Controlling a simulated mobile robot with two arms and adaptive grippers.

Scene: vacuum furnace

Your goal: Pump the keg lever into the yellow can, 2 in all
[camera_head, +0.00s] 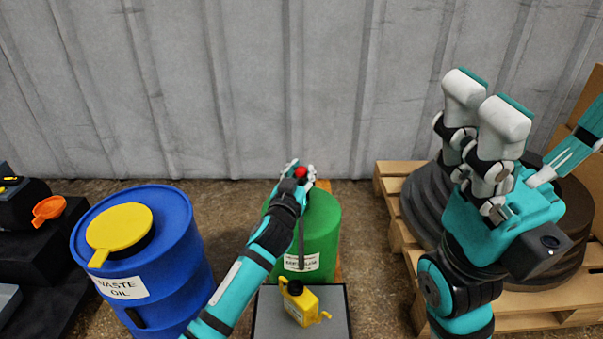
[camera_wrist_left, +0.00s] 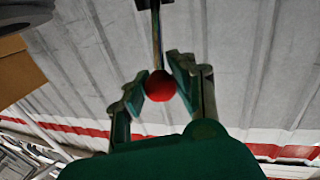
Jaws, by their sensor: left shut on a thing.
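The green keg (camera_head: 322,235) stands at the middle in the head view, behind a grey platform. Its lever ends in a red ball knob (camera_head: 301,172), which also shows in the left wrist view (camera_wrist_left: 160,86) at the end of a thin rod. My left gripper (camera_head: 299,170) is shut on the red knob, its fingers on either side. The yellow can (camera_head: 302,308) stands on the platform in front of the keg, with a dark top. A dark tube (camera_head: 301,245) hangs down above it. My right gripper (camera_head: 530,125) is raised at the right, fingers spread, empty.
A blue waste oil drum (camera_head: 180,245) with a yellow lid (camera_head: 119,226) stands left of my left arm. A wooden pallet (camera_head: 395,185) with dark round stacks is at the right. The grey platform (camera_head: 340,325) is low. A corrugated wall (camera_head: 260,80) closes the back.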

